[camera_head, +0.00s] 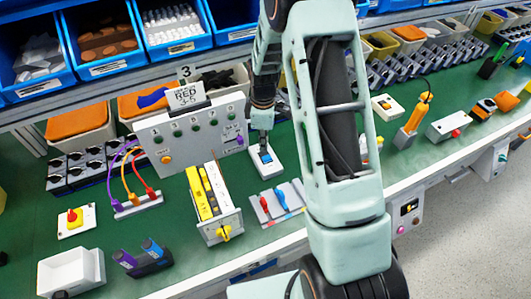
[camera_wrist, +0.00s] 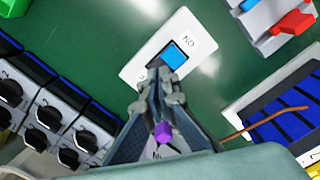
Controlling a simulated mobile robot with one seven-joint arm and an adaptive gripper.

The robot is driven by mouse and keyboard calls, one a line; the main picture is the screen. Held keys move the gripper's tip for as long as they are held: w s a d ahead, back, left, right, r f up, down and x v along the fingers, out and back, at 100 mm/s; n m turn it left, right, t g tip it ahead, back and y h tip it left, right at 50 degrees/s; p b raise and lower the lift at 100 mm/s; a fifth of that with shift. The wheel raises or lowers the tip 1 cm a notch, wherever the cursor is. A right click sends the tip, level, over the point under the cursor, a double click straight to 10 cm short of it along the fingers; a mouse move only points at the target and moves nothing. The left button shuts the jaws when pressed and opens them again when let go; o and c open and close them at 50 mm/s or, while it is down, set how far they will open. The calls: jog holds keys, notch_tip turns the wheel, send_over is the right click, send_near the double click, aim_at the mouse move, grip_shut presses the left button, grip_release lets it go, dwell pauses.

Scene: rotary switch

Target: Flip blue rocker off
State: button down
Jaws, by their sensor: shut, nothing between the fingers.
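The blue rocker (camera_head: 265,156) sits in a white switch plate (camera_head: 269,170) lying on the green bench. In the wrist view, the blue rocker (camera_wrist: 174,56) is on the white plate (camera_wrist: 185,27), with "ON" printed past its far end. My gripper (camera_wrist: 160,72) is shut and empty, with its fingertips at the near end of the rocker. They hide that end of the rocker and most of the label there. In the head view, my gripper (camera_head: 263,140) points down at the rocker; I cannot tell whether it touches. Which way the rocker is tilted is unclear.
A grey panel with buttons (camera_head: 190,132) stands just left of the switch. A block with coloured levers (camera_head: 277,203) lies in front, and a yellow-topped box (camera_head: 212,205) is front left. Rows of black knobs (camera_wrist: 45,110) show in the wrist view.

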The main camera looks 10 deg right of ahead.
jog(key=shift+r+p, duration=1.3)
jog(key=shift+r, duration=1.35)
